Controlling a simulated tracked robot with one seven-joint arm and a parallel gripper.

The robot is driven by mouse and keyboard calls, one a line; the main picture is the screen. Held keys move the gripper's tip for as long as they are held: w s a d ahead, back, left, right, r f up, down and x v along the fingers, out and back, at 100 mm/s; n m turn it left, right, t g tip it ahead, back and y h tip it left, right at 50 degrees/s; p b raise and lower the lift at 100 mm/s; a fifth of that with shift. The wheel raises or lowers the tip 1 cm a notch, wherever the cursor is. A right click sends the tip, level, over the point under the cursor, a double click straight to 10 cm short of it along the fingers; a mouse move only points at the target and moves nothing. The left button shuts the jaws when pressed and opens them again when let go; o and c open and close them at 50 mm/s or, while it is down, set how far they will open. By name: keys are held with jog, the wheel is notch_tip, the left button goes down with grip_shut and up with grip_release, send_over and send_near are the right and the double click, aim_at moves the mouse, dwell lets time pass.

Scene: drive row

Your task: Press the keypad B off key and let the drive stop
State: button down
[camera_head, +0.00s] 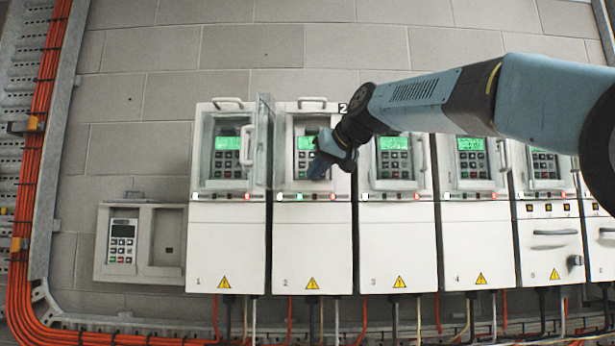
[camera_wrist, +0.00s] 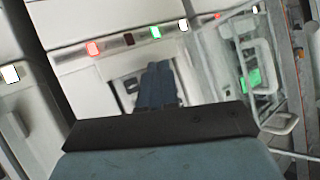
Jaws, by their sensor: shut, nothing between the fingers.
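Drive cabinet 2 (camera_head: 312,245) has its clear door (camera_head: 265,140) swung open to the left. Its keypad (camera_head: 305,143) has a lit green display and dark keys, partly covered by my gripper. I cannot read a B label or the key legends. My gripper (camera_head: 316,170) is shut and empty, with its blue fingertips in front of the keypad's lower part. In the wrist view the closed fingers (camera_wrist: 158,68) point into the cabinet recess and hide the keys behind them; contact cannot be told. Below the recess a green lamp (camera_head: 300,196) is lit, with white and red lamps beside it.
Cabinet 1 (camera_head: 226,245) stands left, cabinet 3 (camera_head: 397,245) and others right, with similar keypads and handles. The open door stands close left of my gripper. A separate keypad (camera_head: 122,242) sits in a wall box at far left. Orange cables (camera_head: 45,100) run along the left wall.

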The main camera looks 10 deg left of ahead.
jog(key=s, duration=0.2)
jog(key=s+d, duration=0.1)
jog(key=s, duration=0.2)
dwell(0.6)
jog(key=shift+w+d, duration=0.1)
dwell(1.2)
